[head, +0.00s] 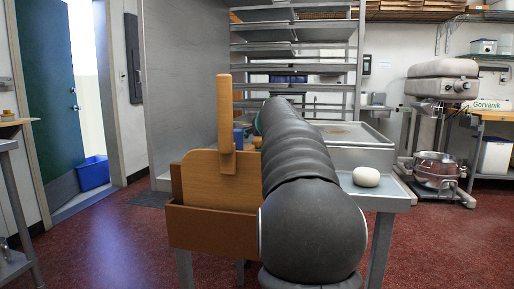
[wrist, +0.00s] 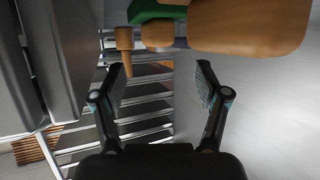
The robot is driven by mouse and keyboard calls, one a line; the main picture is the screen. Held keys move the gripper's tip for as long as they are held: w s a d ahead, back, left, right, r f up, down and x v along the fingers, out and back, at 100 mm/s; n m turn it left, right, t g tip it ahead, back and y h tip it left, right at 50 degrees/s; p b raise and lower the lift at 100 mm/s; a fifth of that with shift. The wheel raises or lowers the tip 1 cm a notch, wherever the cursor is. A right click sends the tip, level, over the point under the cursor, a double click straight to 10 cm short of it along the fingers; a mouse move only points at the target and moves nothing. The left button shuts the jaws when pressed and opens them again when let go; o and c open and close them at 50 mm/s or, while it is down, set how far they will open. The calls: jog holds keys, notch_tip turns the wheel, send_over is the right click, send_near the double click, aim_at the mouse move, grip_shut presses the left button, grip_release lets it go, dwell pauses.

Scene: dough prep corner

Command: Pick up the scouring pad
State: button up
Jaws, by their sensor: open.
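I cannot make out the scouring pad for certain in either view. A green piece (wrist: 157,12) shows at the top of the wrist view, partly cut by the frame edge and overlapped by tan objects; I cannot tell whether it is the pad. My gripper (wrist: 162,78) is open and empty in the wrist view, its two fingers apart on either side of the picture's middle. The green piece lies beyond the fingertips, apart from them. In the head view my arm hides the gripper and much of the table behind it.
A wooden board with a handle (head: 225,120) stands upright in a brown holder (head: 212,226). A white dough ball (head: 366,177) sits on the metal table (head: 391,199). Tan objects, one large (wrist: 250,24) and one peg-like (wrist: 124,50), show near the green piece. A metal rack (head: 292,50) stands behind.

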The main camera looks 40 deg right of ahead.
aim_at(257, 138)
jog(key=shift+p+x, duration=0.45)
jog(key=shift+x, duration=2.25)
jog(key=shift+f, duration=0.15)
jog(key=shift+s, duration=0.1)
grip_shut()
